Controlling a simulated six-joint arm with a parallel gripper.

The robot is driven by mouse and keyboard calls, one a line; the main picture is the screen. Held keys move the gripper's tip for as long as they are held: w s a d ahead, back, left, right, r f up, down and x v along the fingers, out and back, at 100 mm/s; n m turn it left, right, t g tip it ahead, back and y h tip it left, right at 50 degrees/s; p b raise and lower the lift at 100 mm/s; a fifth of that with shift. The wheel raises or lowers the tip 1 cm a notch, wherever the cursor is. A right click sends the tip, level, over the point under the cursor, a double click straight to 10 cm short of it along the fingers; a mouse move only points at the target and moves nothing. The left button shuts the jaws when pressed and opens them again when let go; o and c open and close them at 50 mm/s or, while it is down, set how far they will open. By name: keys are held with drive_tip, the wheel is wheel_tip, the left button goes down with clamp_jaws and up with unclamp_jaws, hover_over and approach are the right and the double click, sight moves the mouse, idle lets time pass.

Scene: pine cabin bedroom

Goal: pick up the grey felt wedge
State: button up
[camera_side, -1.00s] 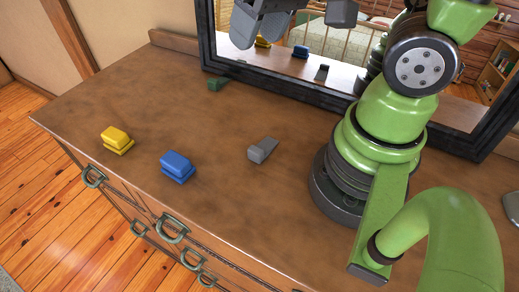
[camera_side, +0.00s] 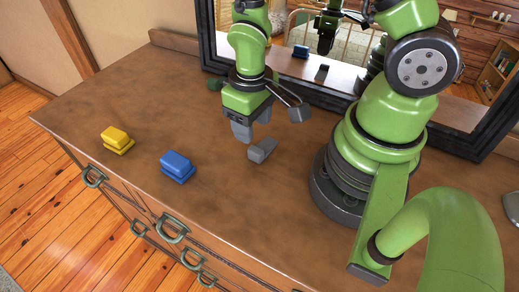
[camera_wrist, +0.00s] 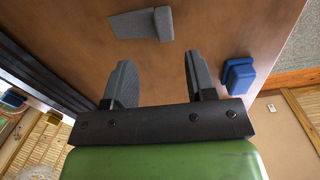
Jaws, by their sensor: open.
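The grey felt wedge (camera_side: 262,151) lies on the brown dresser top, left of my arm's base in the side view. In the wrist view the wedge (camera_wrist: 143,24) lies beyond the fingertips, a little left of centre. My gripper (camera_side: 253,127) is open and empty, pointing down just above and behind the wedge in the side view. Its two fingers show apart in the wrist view (camera_wrist: 157,75), with bare wood between them. It does not appear to touch the wedge.
A blue block (camera_side: 178,167) and a yellow block (camera_side: 117,141) sit to the left on the dresser top (camera_side: 110,200). The front area is clear.

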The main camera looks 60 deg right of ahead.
sight(251, 147)
drive_tip(key=shift+a+f, duration=0.2)
drive_tip(key=shift+f, duration=1.2)
drive_tip(key=shift+a+f, duration=0.15)
drive_tip(key=shift+f, duration=1.2)
drive_tip(key=shift+c, duration=0.5)
clamp_jaws()
